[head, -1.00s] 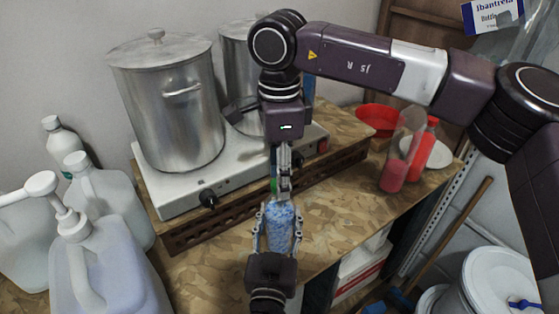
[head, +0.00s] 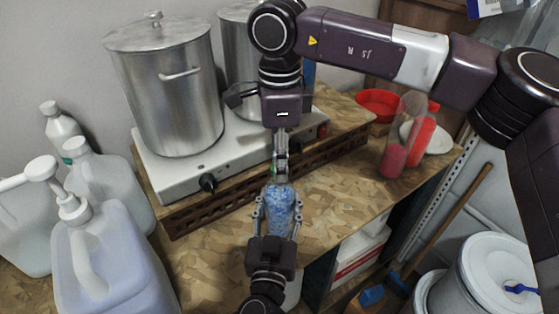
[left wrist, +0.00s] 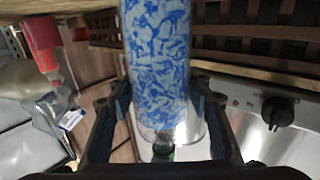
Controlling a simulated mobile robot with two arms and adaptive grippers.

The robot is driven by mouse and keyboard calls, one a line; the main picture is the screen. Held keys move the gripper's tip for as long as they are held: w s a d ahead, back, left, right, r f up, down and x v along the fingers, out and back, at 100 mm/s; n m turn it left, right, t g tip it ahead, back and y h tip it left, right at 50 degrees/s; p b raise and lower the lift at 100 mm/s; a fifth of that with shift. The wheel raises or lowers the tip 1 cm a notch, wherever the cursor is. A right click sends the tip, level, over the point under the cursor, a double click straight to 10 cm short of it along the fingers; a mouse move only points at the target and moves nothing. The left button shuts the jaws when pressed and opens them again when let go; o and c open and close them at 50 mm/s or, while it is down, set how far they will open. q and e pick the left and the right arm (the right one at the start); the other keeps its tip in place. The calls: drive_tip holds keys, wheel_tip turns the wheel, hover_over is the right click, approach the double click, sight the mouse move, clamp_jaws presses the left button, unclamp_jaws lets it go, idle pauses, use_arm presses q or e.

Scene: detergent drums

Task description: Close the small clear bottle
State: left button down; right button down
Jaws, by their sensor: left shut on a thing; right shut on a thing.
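The small clear bottle (head: 284,208) stands about upright, with blue and white contents. My left gripper (head: 280,201) is shut around its sides from the front. In the left wrist view the bottle (left wrist: 158,60) fills the middle between the fingers, with a clear end and a green cap (left wrist: 162,150) beyond it. My right gripper (head: 280,178) points down right above the bottle's top, shut on a small green piece that its fingers mostly hide, apparently the cap. I cannot tell whether the cap is seated on the neck.
A hot plate (head: 170,189) with steel pots (head: 165,90) stands behind on a wooden rack. White jugs (head: 110,250) crowd the left. A red-filled clear bottle (head: 393,155) and a red bowl (head: 378,104) stand at the right. The wooden tabletop is bare around (head: 335,205) my grippers.

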drive_tip(key=m, duration=0.7)
drive_tip(key=c, duration=1.6)
unclamp_jaws()
drive_tip(key=shift+r, duration=0.1)
wheel_tip(320, 180, up, 12)
drive_tip(key=shift+f, duration=0.1)
use_arm(q)
drive_tip(key=c, duration=0.9)
unclamp_jaws()
drive_tip(key=shift+c, duration=0.2)
